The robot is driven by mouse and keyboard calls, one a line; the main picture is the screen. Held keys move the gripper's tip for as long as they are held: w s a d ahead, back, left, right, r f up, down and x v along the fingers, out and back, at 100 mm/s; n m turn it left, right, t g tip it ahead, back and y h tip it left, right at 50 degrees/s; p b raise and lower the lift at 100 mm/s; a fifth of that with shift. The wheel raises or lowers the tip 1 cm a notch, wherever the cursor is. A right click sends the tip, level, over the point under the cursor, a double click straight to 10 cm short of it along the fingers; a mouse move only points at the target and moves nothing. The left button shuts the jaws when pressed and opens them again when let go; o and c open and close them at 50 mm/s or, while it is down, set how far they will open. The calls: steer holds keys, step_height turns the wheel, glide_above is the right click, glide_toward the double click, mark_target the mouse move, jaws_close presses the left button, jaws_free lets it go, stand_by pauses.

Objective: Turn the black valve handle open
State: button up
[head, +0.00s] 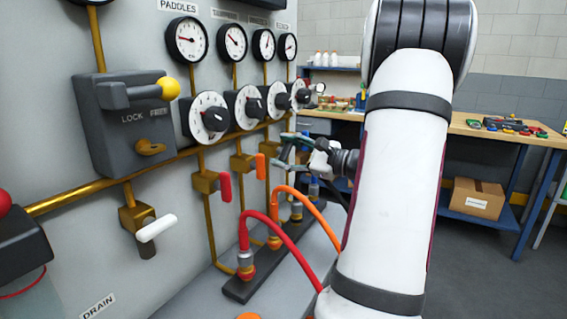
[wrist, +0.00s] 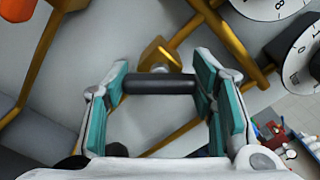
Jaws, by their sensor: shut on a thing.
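The black valve handle (wrist: 158,84) is a short dark bar in front of a brass valve body (wrist: 160,54) on a brass pipe in the wrist view. My gripper (wrist: 161,76) has its teal pads at the two ends of the bar and is shut on it, so the bar spans lengthwise between the fingers. In the head view my gripper (head: 287,153) is at the panel, right of the orange-handled valve. There the black handle cannot be made out clearly behind the fingers.
Along the panel sit a white handle (head: 157,228), a red handle (head: 225,187) and an orange handle (head: 261,166). Dials with black knobs (head: 216,118) are above. Red (head: 285,232) and orange (head: 318,210) hoses curve below. A workbench (head: 470,129) stands behind at right.

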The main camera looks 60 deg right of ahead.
steer(key=n+b, duration=0.3)
steer(key=b, duration=0.2)
steer(key=n+b, duration=0.2)
steer(key=shift+f+n, duration=0.3)
steer(key=n+b, duration=0.3)
steer(key=b, duration=0.3)
steer(key=shift+r+n, duration=0.1)
steer(key=shift+n, duration=0.3)
steer(key=shift+r, duration=0.1)
steer(key=o, duration=1.2)
steer(key=shift+c, duration=0.2)
steer(key=s, duration=1.2)
steer(key=shift+d, duration=0.45)
